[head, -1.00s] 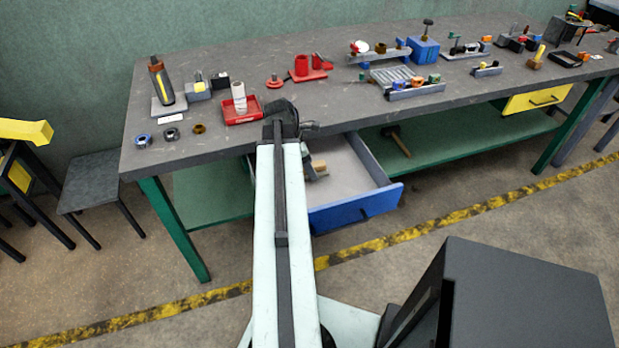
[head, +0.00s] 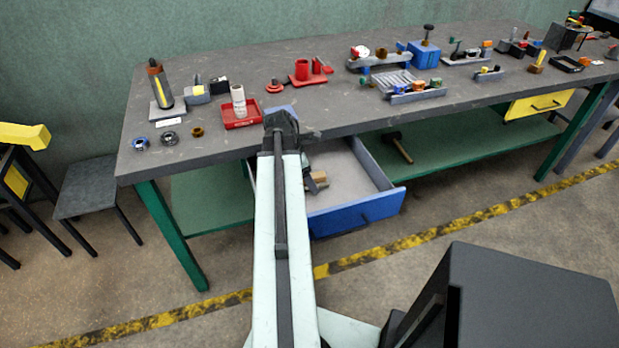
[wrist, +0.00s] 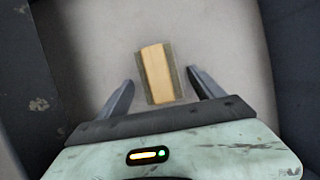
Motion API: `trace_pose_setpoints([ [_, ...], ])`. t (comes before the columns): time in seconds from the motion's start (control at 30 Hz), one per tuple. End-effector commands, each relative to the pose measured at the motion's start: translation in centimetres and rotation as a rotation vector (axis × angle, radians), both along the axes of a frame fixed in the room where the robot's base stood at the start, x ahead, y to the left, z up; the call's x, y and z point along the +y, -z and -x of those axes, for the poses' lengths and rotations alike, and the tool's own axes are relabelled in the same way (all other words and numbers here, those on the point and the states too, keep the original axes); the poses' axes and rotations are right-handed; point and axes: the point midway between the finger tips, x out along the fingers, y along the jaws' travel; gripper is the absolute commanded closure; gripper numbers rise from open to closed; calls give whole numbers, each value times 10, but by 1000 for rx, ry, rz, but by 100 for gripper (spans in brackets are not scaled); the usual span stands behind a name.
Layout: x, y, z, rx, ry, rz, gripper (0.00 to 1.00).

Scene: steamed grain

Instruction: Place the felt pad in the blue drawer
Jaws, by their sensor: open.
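The blue drawer (head: 352,216) stands pulled open under the bench top, with a pale grey floor. A small tan block with darker grey-brown sides, which looks like the felt pad (wrist: 157,73), lies on the drawer floor in the wrist view. It also shows in the head view (head: 320,177), partly covered by my gripper. My gripper (wrist: 161,79) is open and reaches down into the drawer. Its two fingers stand on either side of the block, with a gap on each side. In the head view my arm hides the drawer's left part.
The grey bench top (head: 220,75) above carries a red tray (head: 241,119) with a white cylinder, and several tools and fixtures. Dark drawer walls (wrist: 290,60) flank my gripper. A hammer (head: 398,147) lies on the green lower shelf (head: 455,140). A yellow drawer (head: 540,103) is at the right.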

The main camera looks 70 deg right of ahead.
Motion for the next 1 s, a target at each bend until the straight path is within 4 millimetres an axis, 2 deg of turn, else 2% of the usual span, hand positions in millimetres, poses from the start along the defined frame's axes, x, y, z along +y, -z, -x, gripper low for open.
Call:
trace_pose_setpoints([
  [0.17, 3, -21, -4, 0, 0, 0, 23],
  [0.5, 17, -96, -25, 0, 0, 0, 23],
  [0.6, 21, -111, -31, 1, -1, -1, 23],
  [0.7, 23, -117, -34, 1, 0, -1, 23],
  [1.0, 24, -114, -35, 0, 2, 1, 23],
])
